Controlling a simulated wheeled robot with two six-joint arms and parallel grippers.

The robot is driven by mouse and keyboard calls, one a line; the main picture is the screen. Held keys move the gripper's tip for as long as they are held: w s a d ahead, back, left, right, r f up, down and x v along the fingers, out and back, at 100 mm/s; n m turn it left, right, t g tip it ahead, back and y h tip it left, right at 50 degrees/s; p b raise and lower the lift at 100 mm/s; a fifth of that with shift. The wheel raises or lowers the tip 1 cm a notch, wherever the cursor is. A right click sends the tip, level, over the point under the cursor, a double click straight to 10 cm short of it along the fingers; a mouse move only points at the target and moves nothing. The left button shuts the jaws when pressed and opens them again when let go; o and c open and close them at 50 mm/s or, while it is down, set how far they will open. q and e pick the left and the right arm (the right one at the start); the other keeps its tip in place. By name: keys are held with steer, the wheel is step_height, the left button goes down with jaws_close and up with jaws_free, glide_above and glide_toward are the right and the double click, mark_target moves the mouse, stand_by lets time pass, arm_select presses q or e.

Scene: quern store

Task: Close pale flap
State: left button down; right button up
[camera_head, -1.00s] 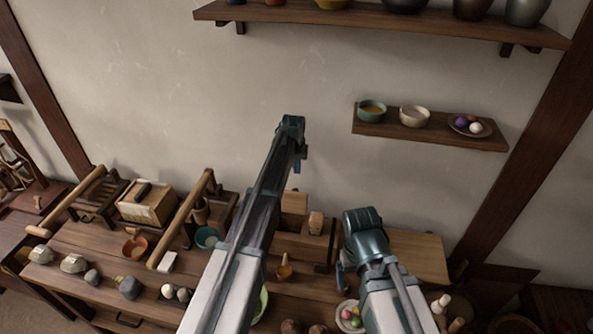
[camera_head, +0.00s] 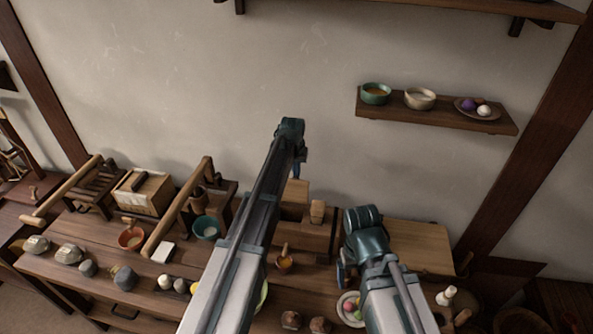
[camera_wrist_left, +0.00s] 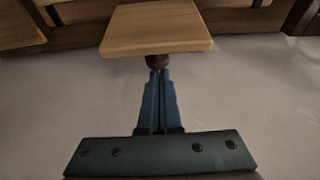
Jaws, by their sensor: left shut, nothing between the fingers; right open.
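The pale flap (camera_head: 297,192) is a light wooden board at the back of a wooden box on the bench, partly hidden by my left arm. It appears raised in the head view. In the left wrist view the pale flap (camera_wrist_left: 156,30) has a dark round knob (camera_wrist_left: 157,62) at its wall-side edge. My left gripper (camera_head: 297,174) is shut and empty, just above the flap. Its blue fingertips (camera_wrist_left: 158,74) are at the knob in the wrist view; I cannot tell if they touch. My right gripper (camera_head: 343,272) is open and empty, right of the box.
A pale board (camera_head: 418,246) lies at the bench's right. Bowls, stones and wooden handled frames crowd the left. A plate of coloured balls (camera_head: 351,308) is below my right gripper. A wall shelf (camera_head: 440,119) holds two bowls and a plate.

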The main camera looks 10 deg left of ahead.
arm_select(q)
steer(key=shift+s+r+t, duration=0.15)
steer(key=shift+s+t, duration=0.25)
